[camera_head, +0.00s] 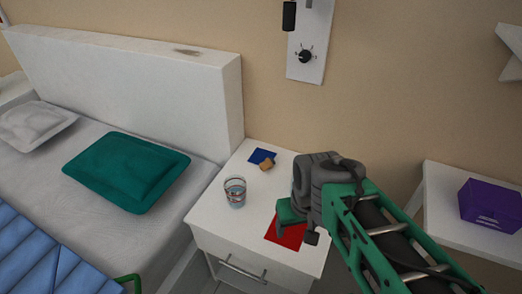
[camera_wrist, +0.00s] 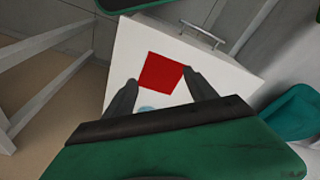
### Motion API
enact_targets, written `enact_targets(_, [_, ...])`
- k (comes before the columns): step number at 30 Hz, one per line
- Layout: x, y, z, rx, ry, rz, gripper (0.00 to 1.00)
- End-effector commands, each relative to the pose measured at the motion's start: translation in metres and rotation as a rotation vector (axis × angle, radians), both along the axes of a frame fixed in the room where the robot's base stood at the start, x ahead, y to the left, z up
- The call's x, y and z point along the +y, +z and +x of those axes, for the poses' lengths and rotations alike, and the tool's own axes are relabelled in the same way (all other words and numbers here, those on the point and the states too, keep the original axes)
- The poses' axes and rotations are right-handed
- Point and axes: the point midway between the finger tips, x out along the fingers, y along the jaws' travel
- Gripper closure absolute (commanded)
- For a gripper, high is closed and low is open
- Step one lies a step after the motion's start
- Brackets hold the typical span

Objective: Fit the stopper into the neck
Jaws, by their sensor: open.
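A small tan block-like piece (camera_head: 266,164), possibly the stopper, lies at the edge of a dark blue square (camera_head: 260,155) on the white nightstand (camera_head: 215,212). A clear glass (camera_head: 235,192) with bluish contents stands upright left of my gripper (camera_head: 300,228). My gripper is above the nightstand's right side, near a red square (camera_head: 290,236). In the wrist view, my gripper (camera_wrist: 160,78) is open and empty, with the red square (camera_wrist: 160,72) between its fingers. A pale blue round thing (camera_wrist: 148,108) shows partly below it; I cannot tell what it is. No neck is clearly visible.
A bed with a teal pillow (camera_head: 128,170) and white headboard (camera_head: 130,82) adjoins on the left. A purple box (camera_head: 491,205) sits on a white surface at right. A wall panel with a black knob (camera_head: 305,56) is behind. The drawer handle (camera_head: 242,270) is in front.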

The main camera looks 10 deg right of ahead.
Motion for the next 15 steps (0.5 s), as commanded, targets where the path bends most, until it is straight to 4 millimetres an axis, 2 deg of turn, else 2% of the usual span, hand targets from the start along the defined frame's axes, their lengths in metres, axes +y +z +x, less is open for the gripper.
enact_targets(1, [0.0,0.04,0.002,0.003,0.017,-0.002,0.35])
enact_targets(5, [0.002,0.081,0.014,0.008,0.094,-0.01,0.35])
enact_targets(8, [0.002,0.114,0.038,0.012,0.216,-0.027,0.35])
enact_targets(10, [0.002,0.122,0.066,0.015,0.357,-0.045,0.35])
enact_targets(15, [-0.001,0.113,0.136,0.013,0.693,-0.092,0.35])
